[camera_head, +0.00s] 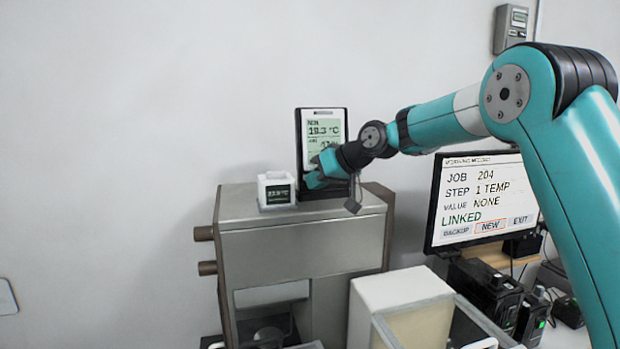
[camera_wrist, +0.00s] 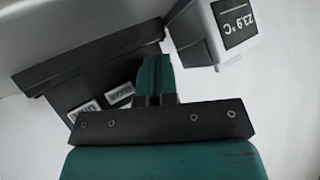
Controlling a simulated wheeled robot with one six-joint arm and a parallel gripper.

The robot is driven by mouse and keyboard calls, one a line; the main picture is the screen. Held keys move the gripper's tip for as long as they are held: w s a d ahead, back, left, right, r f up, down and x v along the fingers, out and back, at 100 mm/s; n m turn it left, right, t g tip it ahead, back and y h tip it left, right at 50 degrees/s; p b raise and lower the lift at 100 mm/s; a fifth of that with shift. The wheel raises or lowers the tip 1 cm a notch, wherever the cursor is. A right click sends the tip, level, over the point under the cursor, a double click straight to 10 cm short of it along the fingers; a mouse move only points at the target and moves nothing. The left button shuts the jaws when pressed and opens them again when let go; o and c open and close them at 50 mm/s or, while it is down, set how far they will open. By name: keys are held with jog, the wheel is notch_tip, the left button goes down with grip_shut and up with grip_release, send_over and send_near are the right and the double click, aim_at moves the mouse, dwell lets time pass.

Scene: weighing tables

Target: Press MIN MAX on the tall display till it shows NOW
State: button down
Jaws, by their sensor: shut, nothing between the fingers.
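The tall display (camera_head: 303,150) stands upright in a dark frame on top of the grey cabinet. Its screen reads about 19.3 °C under a small word that I cannot read surely, and my gripper and wrist cover its lower part. In the wrist view the display's dark lower body (camera_wrist: 60,85) shows two pale button labels (camera_wrist: 103,103), too blurred to read. My gripper (camera_head: 314,181) is shut and empty, in front of the display's lower part. Its closed green fingers also show in the wrist view (camera_wrist: 155,72), beside the labels; I cannot tell whether they touch.
A small white box display (camera_head: 276,177) stands just left of the tall one; in the wrist view (camera_wrist: 238,18) it reads 23.9 °C. The grey cabinet (camera_head: 300,245) carries both. A monitor (camera_head: 482,185) at the right shows JOB 204, STEP 1 TEMP, VALUE NONE, LINKED.

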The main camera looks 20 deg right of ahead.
jog(key=shift+w, duration=0.25)
jog(key=shift+s, duration=0.1)
dwell(0.4)
jog(key=shift+s+b, duration=0.45)
jog(key=shift+s, duration=0.25)
jog(key=shift+s, duration=0.1)
jog(key=shift+s+b, duration=0.4)
jog(key=shift+b, duration=0.1)
jog(key=shift+s+r+b, duration=0.25)
jog(key=shift+s+b, duration=0.3)
jog(key=shift+s, duration=0.45)
jog(key=shift+s+r+b, duration=0.2)
jog(key=shift+s+b, duration=0.3)
jog(key=shift+s, duration=0.45)
jog(key=s+a+f+n+g+h+b, duration=0.1)
jog(key=s+f, duration=0.5)
jog(key=s, duration=0.6)
jog(key=s+a+f+n+g+h+b, duration=0.1)
jog(key=s+f, duration=0.5)
jog(key=s, duration=0.7)
jog(key=s+a+f+g+h+b, duration=0.1)
jog(key=s+a+f+g+b, duration=0.2)
jog(key=s, duration=1)
notch_tip(320, 180, down, 4)
jog(key=g+b, duration=0.1)
jog(key=g, duration=0.2)
jog(key=shift+n, duration=0.4)
